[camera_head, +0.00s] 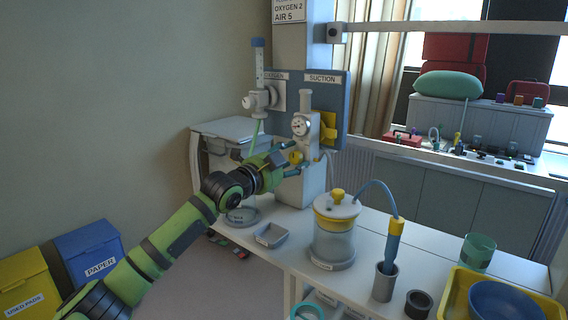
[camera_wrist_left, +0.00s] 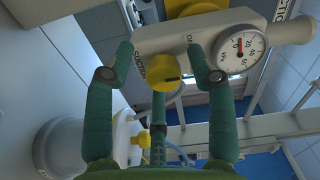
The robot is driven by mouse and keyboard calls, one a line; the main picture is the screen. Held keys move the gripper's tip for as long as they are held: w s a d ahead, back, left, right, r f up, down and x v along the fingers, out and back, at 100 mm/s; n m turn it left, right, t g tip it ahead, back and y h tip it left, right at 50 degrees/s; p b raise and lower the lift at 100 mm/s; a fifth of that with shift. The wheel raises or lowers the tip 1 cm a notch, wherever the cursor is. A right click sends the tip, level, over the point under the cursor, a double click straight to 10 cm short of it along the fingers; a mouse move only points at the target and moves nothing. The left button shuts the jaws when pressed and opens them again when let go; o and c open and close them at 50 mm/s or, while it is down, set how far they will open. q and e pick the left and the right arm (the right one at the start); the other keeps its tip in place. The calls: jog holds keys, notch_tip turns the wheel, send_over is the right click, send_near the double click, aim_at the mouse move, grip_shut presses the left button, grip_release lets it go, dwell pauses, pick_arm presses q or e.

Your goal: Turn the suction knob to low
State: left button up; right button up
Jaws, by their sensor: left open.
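The yellow suction knob (camera_head: 295,157) is on the front of the pale suction regulator (camera_head: 308,145), below its round gauge (camera_head: 301,125), under the SUCTION sign. In the left wrist view the knob (camera_wrist_left: 161,70) has a dark mark pointing to picture right. Lettering beside it is partly hidden, so I cannot read its setting. My left gripper (camera_head: 286,160) is open in front of the regulator. My right gripper is out of view.
A suction jar (camera_head: 334,245) with a yellow-topped lid stands on the counter below. A small tray (camera_head: 270,235) and a grey holder (camera_head: 384,282) with a tube sit nearby. An oxygen flowmeter (camera_head: 258,98) hangs left of the regulator. Bins stand at lower left.

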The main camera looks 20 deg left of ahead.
pick_arm(q)
jog(key=v, duration=1.2)
jog(key=shift+a+f, duration=0.1)
